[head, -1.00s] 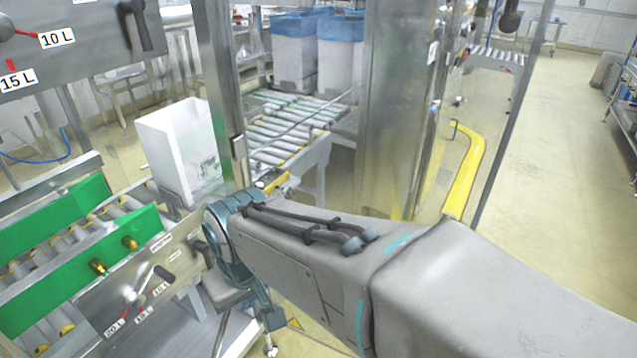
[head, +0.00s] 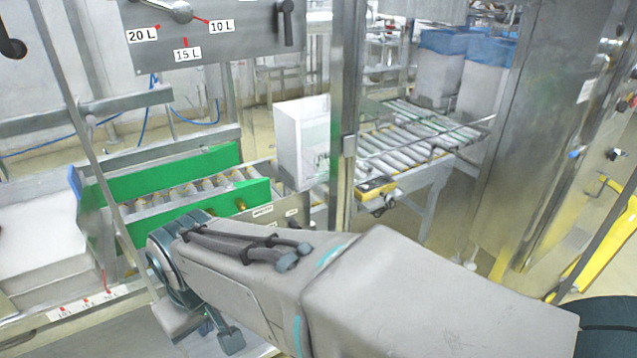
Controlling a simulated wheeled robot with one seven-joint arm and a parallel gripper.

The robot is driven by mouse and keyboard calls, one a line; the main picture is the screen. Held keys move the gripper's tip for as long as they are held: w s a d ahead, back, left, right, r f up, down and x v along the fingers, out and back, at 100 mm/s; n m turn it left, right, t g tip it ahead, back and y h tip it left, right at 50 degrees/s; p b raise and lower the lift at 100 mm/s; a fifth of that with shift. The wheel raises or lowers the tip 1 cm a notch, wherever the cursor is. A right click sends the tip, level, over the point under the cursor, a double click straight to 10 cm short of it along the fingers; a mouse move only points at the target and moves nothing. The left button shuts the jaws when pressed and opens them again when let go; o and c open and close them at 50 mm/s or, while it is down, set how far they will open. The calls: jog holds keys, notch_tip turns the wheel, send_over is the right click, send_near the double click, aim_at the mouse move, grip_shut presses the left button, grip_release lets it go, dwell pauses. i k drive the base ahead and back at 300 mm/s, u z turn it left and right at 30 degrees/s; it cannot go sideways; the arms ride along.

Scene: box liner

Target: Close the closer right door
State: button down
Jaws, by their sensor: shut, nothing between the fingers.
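A steel upright (head: 347,70) with a small latch-like block stands in the middle of the view, beyond my arm. A thin slanted bar (head: 75,110) at the left and a dark slanted bar (head: 598,235) at the right look like edges of clear door panels. I cannot tell for certain which one is the closer right door, or how far it stands open. My gripper (head: 222,338) is low at the left of centre, mostly hidden below my wrist. It looks shut and empty, and I see no contact with a door.
A white box (head: 302,145) stands by the roller conveyor (head: 400,140). Green side guides (head: 165,175) line the left conveyor. A steel panel (head: 215,30) hangs above. A tall steel cabinet (head: 535,120) and a yellow rail (head: 600,255) are at the right. White sheets (head: 40,235) lie left.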

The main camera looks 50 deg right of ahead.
aim_at(626, 193)
jog(key=u, duration=1.8)
jog(key=k, duration=2.7)
jog(key=z, duration=1.2)
jog(key=i, duration=0.4)
jog(key=z, duration=0.2)
